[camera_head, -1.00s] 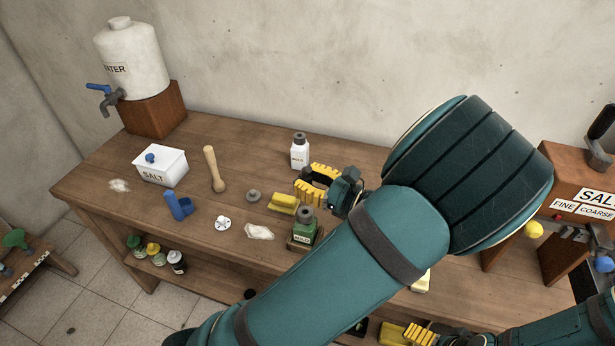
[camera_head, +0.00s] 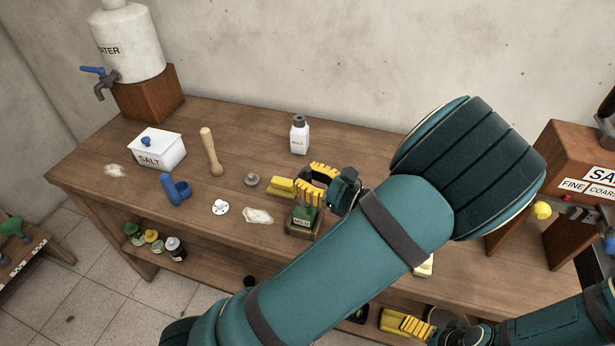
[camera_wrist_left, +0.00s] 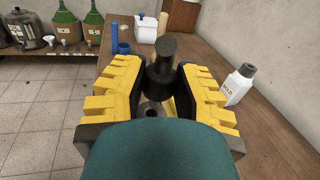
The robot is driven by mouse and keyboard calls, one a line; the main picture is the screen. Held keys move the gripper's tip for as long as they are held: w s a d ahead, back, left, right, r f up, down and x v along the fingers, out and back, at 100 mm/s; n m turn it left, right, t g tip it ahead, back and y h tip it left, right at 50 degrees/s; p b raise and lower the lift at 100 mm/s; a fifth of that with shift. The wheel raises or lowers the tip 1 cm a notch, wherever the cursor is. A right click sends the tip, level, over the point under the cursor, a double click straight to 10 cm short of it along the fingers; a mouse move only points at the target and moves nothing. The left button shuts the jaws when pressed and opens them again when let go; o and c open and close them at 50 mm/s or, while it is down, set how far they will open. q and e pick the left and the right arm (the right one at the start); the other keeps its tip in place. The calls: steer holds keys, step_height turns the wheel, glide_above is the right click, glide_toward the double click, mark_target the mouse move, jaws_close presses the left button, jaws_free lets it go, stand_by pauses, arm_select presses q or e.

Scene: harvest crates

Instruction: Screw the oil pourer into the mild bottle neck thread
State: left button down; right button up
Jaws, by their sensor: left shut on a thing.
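The green mild bottle (camera_head: 301,216) stands upright in a small wooden holder (camera_head: 294,232) near the front edge of the bench. My left gripper (camera_head: 318,184) is at its top and hides its neck from the head view. In the left wrist view, a dark stepped cylinder (camera_wrist_left: 161,62) stands between the yellow fingers, and the left gripper (camera_wrist_left: 155,88) is shut on it. I cannot tell if this dark piece is the pourer or the bottle's cap. My right gripper (camera_head: 406,323) is low at the front, partly cut off by its arm.
A white bottle (camera_head: 299,137) stands behind. A salt box (camera_head: 158,149), pestle (camera_head: 210,152), blue piece (camera_head: 176,190) and white disc (camera_head: 220,207) lie farther left.

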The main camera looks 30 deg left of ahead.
arm_select(q)
steer(key=shift+p, duration=1.05)
stand_by(1.4)
steer(key=shift+f+b, duration=0.6)
steer(key=shift+f, duration=0.9)
steer(key=c, duration=0.7)
jaws_free()
steer(key=shift+c, duration=0.2)
steer(key=shift+d, duration=0.1)
steer(key=d, duration=1.2)
steer(key=shift+s, duration=0.1)
